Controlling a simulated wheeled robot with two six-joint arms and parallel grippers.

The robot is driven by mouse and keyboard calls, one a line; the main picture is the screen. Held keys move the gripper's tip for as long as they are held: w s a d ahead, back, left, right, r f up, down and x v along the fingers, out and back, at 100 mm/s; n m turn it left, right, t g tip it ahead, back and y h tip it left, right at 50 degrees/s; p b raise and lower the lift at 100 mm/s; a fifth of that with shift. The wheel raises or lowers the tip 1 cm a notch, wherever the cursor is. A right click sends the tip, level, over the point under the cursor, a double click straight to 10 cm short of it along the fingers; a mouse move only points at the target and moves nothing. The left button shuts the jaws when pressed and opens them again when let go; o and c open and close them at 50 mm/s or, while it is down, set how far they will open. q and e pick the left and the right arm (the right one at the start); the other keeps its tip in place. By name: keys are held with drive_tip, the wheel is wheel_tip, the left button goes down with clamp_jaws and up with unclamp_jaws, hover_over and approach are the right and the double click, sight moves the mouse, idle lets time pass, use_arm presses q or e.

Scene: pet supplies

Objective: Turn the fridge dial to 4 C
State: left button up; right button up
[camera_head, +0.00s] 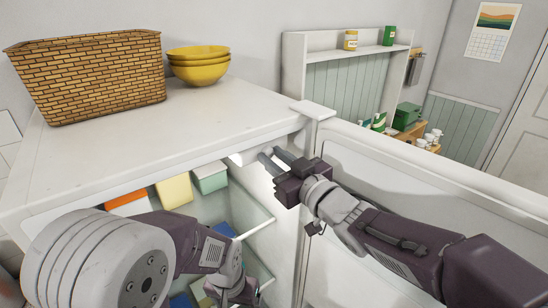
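The white fridge (130,138) stands open, with its door (430,195) swung out to the right. A small white housing (246,158) shows under the fridge top near the inner right wall. I cannot make out the dial or its marks. My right gripper (268,156) reaches in past the door edge, with its two grey fingers apart and their tips close to the housing. Whether they touch anything is unclear. My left gripper (236,294) hangs low in front of the shelves, partly cut by the picture's bottom edge; its fingers are not clear.
A wicker basket (90,75) and stacked yellow bowls (198,67) stand on the fridge top. Orange, yellow and pale green boxes (210,177) sit on the upper shelf. A white shelf unit (345,55) stands behind the door.

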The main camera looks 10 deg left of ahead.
clamp_jaws()
drive_tip(key=shift+m+p, duration=0.3)
drive_tip(key=m+p, duration=0.2)
drive_tip(key=shift+r+m, duration=0.2)
drive_tip(key=shift+m, duration=0.1)
drive_tip(key=shift+f+m, duration=0.2)
drive_tip(key=shift+m, duration=0.6)
drive_tip(key=shift+o, duration=2)
unclamp_jaws()
